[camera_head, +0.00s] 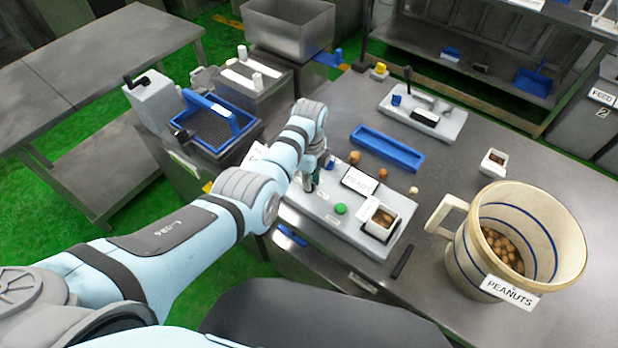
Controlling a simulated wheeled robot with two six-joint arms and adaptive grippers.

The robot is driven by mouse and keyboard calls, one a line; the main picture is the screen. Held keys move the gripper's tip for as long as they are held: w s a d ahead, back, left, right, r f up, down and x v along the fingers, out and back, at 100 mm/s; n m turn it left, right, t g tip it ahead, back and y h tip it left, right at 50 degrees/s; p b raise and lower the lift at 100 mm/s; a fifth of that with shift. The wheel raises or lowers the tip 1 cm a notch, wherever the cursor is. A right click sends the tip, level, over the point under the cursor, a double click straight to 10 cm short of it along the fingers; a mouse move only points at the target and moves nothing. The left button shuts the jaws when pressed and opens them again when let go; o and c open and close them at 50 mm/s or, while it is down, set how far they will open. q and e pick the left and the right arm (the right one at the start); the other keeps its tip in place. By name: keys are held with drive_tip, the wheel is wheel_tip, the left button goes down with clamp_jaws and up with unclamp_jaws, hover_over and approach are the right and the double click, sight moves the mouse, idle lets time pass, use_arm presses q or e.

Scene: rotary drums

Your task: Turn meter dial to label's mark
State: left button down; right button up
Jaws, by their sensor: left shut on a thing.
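My left gripper (311,184) points down at the panel's left part and is shut on the meter dial. The gripper hides most of the dial, so its pointer and the mark cannot be read. My right gripper is not in view.
A large peanut mug (460,270) stands at the right. A blue tray (387,149), several loose nuts and a second grey panel (422,112) lie behind. A small white box (493,162) stands right of the tray. The table between the tray and mug is mostly clear.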

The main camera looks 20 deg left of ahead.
use_arm(q)
drive_tip(key=shift+w+r+m, duration=0.1)
drive_tip(key=shift+w+m, duration=0.05)
drive_tip(key=shift+m, duration=0.75)
drive_tip(key=c, duration=1.7)
unclamp_jaws()
drive_tip(key=shift+o, duration=0.3)
drive_tip(key=shift+a, duration=0.1)
wheel_tip(320, 180, up, 12)
